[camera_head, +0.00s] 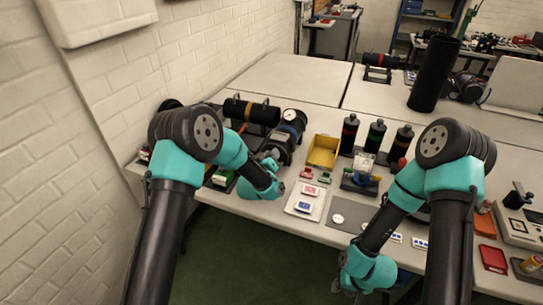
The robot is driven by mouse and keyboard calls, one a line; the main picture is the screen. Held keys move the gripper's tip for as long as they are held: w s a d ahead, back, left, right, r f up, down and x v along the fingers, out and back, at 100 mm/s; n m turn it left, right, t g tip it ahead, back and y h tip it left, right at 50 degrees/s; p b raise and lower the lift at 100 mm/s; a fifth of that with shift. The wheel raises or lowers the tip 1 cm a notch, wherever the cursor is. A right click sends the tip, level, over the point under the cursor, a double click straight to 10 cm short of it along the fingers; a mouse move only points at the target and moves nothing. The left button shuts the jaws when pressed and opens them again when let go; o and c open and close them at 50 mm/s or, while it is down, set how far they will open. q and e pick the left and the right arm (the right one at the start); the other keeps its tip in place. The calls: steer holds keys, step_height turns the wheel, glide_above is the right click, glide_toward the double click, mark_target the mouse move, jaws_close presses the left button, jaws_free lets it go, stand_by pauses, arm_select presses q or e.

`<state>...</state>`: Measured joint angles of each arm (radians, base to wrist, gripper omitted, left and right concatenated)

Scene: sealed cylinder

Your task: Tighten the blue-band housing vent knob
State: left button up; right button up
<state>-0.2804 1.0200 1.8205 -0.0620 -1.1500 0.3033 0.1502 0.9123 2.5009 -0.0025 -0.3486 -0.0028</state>
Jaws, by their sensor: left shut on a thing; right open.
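A dark cylindrical housing (293,122) with a round gauge on top lies on the left of the table. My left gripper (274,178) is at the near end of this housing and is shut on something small. The gripper hides what it holds, and I cannot make out the vent knob. My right gripper (346,286) is open and empty, low in front of the table's near edge.
A black cylinder with an orange band (251,111) lies behind my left arm. A yellow bin (323,151), three banded bottles (376,136) and a white tray with cards (305,201) stand mid-table. A tall black cylinder (433,75) stands behind. The back-left tabletop (295,78) is clear.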

arm_select(q)
steer(key=n, duration=0.5)
steer(key=shift+n, duration=0.3)
steer(key=n, duration=0.9)
steer(key=shift+f+n, duration=0.1)
steer(key=shift+n, duration=0.3)
steer(key=n, duration=0.4)
steer(key=shift+n, duration=0.3)
steer(key=o, duration=0.9)
